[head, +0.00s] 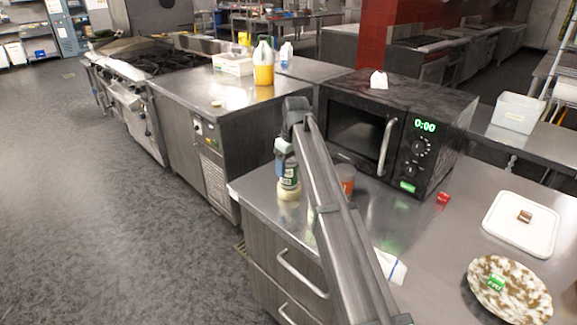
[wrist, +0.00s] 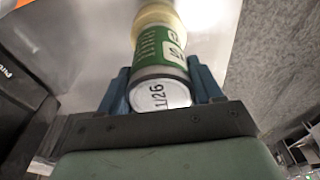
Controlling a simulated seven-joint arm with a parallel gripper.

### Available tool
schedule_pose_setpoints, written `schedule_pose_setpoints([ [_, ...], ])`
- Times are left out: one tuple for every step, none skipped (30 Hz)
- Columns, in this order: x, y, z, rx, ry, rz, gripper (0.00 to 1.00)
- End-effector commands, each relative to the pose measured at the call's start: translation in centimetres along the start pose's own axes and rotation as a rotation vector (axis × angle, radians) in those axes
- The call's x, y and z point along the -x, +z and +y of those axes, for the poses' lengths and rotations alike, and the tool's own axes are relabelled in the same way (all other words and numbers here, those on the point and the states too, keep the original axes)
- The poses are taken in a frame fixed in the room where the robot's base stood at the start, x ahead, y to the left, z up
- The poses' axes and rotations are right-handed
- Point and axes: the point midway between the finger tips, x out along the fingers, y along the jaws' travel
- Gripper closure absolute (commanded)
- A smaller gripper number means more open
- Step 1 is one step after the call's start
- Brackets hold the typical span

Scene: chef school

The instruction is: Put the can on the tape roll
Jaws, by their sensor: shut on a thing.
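The can (head: 290,174), with a green and white label, is upright in my gripper (head: 287,160) at the near left corner of the steel counter. In the wrist view, the can (wrist: 162,62) is between the two blue fingers, with its pale end marked 1/26 facing the camera. The cream tape roll (head: 289,192) is on the counter directly below the can. The tape roll also shows at the can's far end in the wrist view (wrist: 157,15). The two look in line and seem to touch, but I cannot tell whether the can's weight rests on the roll.
An orange can (head: 346,179) stands behind my arm, partly hidden. A black microwave (head: 392,128) stands behind it. A small red object (head: 443,198), a white board (head: 521,230) and a brown-patterned plate (head: 480,281) are at the right. The counter's left edge is close to the roll.

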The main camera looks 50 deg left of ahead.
Motion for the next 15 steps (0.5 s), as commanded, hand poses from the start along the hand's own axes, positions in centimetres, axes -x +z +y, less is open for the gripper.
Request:
schedule_pose_setpoints([
  [-0.18, 0.03, 0.0, 0.0, 0.0, 0.001, 0.78],
  [-0.19, 0.03, 0.01, 0.0, 0.0, 0.001, 0.78],
  [-0.17, 0.01, 0.02, 0.0, 0.001, 0.001, 0.78],
  [-0.15, 0.0, 0.02, 0.0, 0.001, 0.001, 0.78],
  [-0.14, 0.0, 0.02, 0.0, 0.0, 0.001, 0.78],
  [-0.14, 0.0, 0.02, 0.0, 0.0, 0.001, 0.78],
  [-0.14, 0.0, 0.02, 0.0, 0.0, 0.001, 0.78],
  [-0.16, 0.01, 0.01, 0.0, 0.0, 0.001, 0.78],
  [-0.22, 0.02, 0.01, 0.0, 0.0, 0.0, 0.78],
  [-0.29, 0.04, 0.0, 0.0, 0.0, 0.0, 0.78],
  [-0.37, 0.05, 0.0, 0.0, 0.0, 0.0, 0.78],
  [-0.46, 0.07, 0.0, 0.0, 0.0, 0.0, 0.34],
  [-0.43, 0.06, 0.0, 0.0, 0.0, 0.0, 0.31],
  [-0.42, 0.06, 0.01, 0.0, 0.0, 0.0, 0.29],
  [-0.42, 0.06, 0.0, 0.0, 0.0, 0.0, 0.25],
])
